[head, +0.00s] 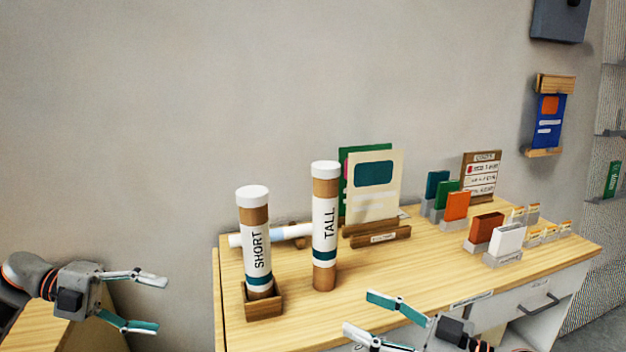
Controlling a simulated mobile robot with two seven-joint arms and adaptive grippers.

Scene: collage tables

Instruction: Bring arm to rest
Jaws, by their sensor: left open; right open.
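My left gripper (146,300) is at the lower left, over a second wooden surface (55,325). Its fingers are apart and nothing is between them. My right gripper (362,318) is at the bottom centre, by the front edge of the wooden table (400,290). Its fingers are apart and empty, and part of it is cut off by the bottom of the picture. Neither gripper touches the tubes. The tube marked SHORT (256,245) stands upright in a small wooden holder (265,303). The tube marked TALL (325,225) stands upright to its right.
A pale rolled tube (288,232) lies behind the upright tubes. A cream card (374,187) and a green card stand in a wooden holder (375,235). Several small coloured blocks, such as an orange one (456,205), stand in grey holders at the right. A drawer handle (538,305) shows below.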

